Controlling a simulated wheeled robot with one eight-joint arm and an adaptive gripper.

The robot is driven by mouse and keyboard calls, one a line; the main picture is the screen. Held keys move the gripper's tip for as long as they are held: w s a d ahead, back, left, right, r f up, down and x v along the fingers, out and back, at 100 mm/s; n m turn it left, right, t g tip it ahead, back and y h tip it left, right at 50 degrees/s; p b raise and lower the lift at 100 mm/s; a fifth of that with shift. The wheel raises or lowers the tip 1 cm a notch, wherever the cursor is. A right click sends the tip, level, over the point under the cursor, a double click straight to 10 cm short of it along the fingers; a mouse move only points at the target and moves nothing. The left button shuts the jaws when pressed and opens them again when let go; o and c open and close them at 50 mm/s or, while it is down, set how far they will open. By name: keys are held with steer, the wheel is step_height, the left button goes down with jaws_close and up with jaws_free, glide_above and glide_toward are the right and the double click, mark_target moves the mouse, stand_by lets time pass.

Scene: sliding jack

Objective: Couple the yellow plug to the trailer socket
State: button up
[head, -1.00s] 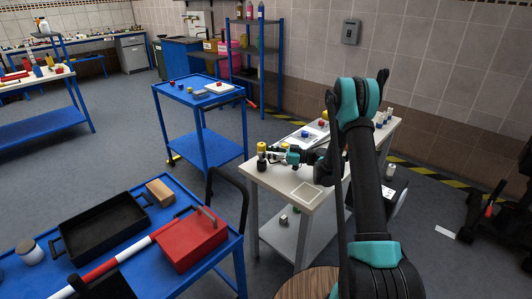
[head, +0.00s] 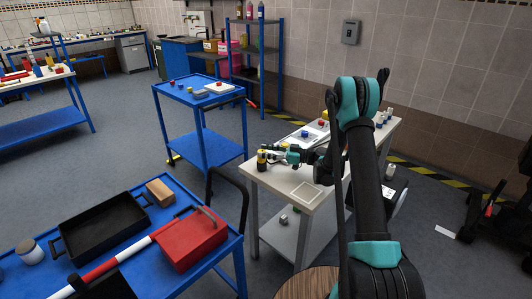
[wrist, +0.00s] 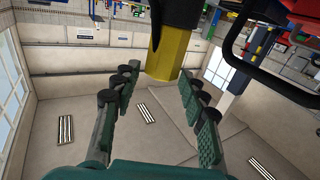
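The yellow plug (wrist: 168,55) has a black part (wrist: 180,12) joined to it and shows at the top middle of the wrist view. In the head view the yellow and black piece (head: 262,157) is small, at the left corner of the white table. My gripper (wrist: 160,72) is open. Its two fingers stand on either side of the plug's yellow end, with gaps visible on both sides. In the head view my gripper (head: 278,157) is just right of the piece. I cannot clearly make out the trailer socket.
The white table (head: 272,182) also holds a pale square frame (head: 305,196) and small coloured parts at the back. A blue cart (head: 198,97) stands behind left. A blue bench (head: 215,268) with a red box (head: 190,240) and black tray (head: 103,230) is front left.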

steer(key=shift+o, duration=0.8)
steer(key=s+d, duration=0.1)
steer(key=d, duration=0.6)
steer(key=shift+d, duration=0.2)
steer(key=s+d+r+m+t+h, duration=0.2)
steer(key=s+d+r+m+h, duration=0.2)
steer(key=s+d+m+h, duration=0.65)
steer(key=s+d+r+m+t+h, duration=0.2)
steer(key=s+d+r+m+h, duration=0.2)
steer(key=s+d+m+h, duration=0.7)
steer(key=s+a+f+n+g+y, duration=0.1)
steer(key=s+f+n+y, duration=0.1)
steer(key=s, duration=0.5)
steer(key=s+f+n+g+y, duration=0.1)
steer(key=s+f+n, duration=0.2)
steer(key=s+f, duration=0.2)
steer(key=s, duration=0.3)
steer(key=shift+s+a+f+g+y, duration=0.2)
steer(key=shift+a+f+g+y, duration=0.1)
steer(key=shift+a+y, duration=0.1)
